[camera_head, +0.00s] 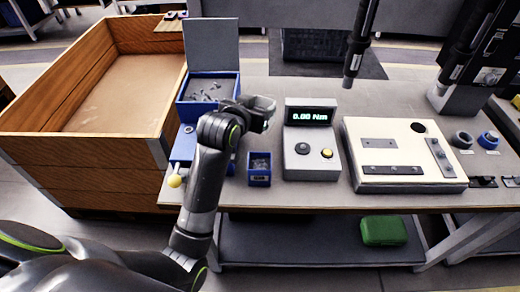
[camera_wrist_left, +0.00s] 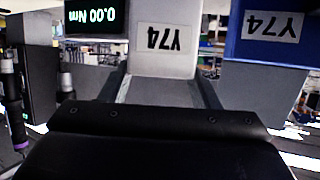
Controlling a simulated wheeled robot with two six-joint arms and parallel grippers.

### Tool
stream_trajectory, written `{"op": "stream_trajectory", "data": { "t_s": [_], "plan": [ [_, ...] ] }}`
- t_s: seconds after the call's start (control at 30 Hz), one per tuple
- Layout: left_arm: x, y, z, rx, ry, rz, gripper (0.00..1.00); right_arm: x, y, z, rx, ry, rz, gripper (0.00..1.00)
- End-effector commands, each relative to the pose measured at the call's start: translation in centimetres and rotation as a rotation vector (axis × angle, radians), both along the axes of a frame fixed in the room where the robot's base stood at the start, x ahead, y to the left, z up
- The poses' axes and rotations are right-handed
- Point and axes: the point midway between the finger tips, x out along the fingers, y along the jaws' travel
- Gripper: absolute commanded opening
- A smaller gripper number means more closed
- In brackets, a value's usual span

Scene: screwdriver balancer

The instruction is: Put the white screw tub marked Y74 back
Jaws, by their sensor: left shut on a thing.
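The white tub (camera_wrist_left: 165,38) marked Y74 sits between the fingers of my left gripper (camera_wrist_left: 165,92) in the left wrist view, with its label upside down. In the head view the light tub (camera_head: 263,102) shows beside the dark wrist, and my left gripper (camera_head: 258,112) is shut on it above the bench. A blue surface (camera_wrist_left: 265,35) with a Y74 label is at the upper right of the wrist view. In the head view a blue bin (camera_head: 190,112) holding grey parts stands just left of the gripper. My right gripper is not in view.
A torque meter (camera_head: 310,160) reading 0.00 Nm stands right of the gripper. A small blue box (camera_head: 260,179) of screws is in front. A white fixture plate (camera_head: 390,182) lies farther right, under a hanging screwdriver (camera_head: 355,45). A large wooden crate (camera_head: 75,150) is at the left.

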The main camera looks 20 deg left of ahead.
Motion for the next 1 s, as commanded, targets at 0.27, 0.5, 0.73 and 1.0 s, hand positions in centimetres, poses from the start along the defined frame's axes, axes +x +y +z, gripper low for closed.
{"op": "stream_trajectory", "data": {
  "t_s": [0.27,0.5,0.73,1.0],
  "plan": [
    [-0.1,0.0,-5.0,-0.001,0.003,0.001,0.13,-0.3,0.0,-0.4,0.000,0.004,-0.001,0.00],
    [-0.1,0.0,-7.7,-0.001,0.004,0.001,0.13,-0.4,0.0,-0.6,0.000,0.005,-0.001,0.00],
    [-0.1,0.0,-9.5,-0.001,-0.001,0.000,0.13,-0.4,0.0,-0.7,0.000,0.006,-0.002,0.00],
    [-0.1,0.0,-9.6,-0.001,0.000,0.000,0.13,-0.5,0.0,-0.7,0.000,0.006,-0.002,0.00]
  ]
}}
